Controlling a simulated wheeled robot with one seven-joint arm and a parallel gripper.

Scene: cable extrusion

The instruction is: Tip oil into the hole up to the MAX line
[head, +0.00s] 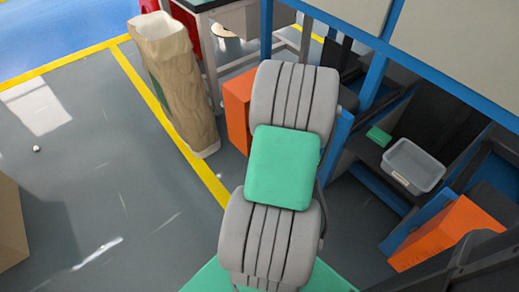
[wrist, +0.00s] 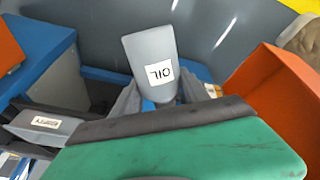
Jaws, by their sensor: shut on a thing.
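The oil bottle (wrist: 150,58) is grey, with a white label reading OIL that appears upside down in the wrist view. My gripper (wrist: 160,98) is shut on it, with a grey finger on either side near the bottle's narrower end. The bottle's wide end points to the top of the wrist picture. In the head view my arm hides the gripper and the bottle. I cannot make out the hole or a MAX line in either view.
A blue-framed machine (head: 341,133) stands right of my arm. A grey bin (head: 413,167) sits on its dark shelf, near an orange box (head: 455,232). Another orange box (head: 238,112) stands behind my arm. A tall paper sack (head: 178,85) stands left; the grey floor (head: 100,170) there is mostly clear.

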